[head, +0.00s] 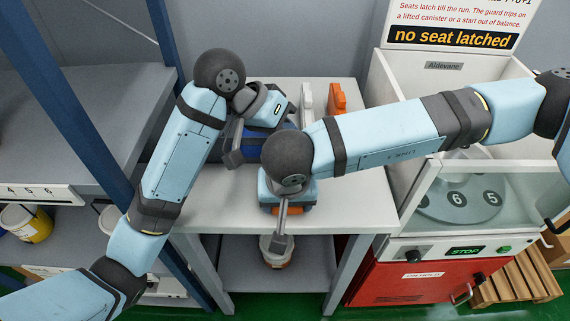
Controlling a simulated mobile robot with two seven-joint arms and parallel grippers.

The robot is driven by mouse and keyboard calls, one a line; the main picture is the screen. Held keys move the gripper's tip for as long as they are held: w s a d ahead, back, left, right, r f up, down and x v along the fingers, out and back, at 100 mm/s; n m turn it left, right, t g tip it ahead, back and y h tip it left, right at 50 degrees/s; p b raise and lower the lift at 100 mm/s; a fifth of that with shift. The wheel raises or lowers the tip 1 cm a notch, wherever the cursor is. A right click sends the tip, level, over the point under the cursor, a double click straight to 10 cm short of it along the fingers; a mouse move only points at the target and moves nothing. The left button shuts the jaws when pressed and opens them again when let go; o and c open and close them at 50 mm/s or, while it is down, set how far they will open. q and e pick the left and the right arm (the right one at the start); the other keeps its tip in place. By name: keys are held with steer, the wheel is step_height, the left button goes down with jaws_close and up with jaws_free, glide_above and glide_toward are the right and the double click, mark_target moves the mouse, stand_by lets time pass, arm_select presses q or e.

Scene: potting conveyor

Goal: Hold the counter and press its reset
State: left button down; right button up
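I cannot pick out the counter or its reset with certainty; my arms cover much of the white table (340,205). A dark blue object (252,143) on the table is partly hidden behind my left wrist. My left gripper (234,155) points down at the left of this blue object; I cannot tell if it touches it. My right gripper (283,241) points down at the table's front edge, with a small orange patch (268,209) beside its wrist. Only a dark finger shows on each gripper, so opening and any held thing are unclear.
A white item (306,98) and an orange item (337,97) stand at the table's back. A white tub (276,258) is below. At right is a white machine over a red cabinet (405,283), with a STOP display (465,251). Grey shelves (70,140) stand left.

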stand_by(0.4)
steer(key=o, duration=0.9)
steer(key=shift+c, duration=0.2)
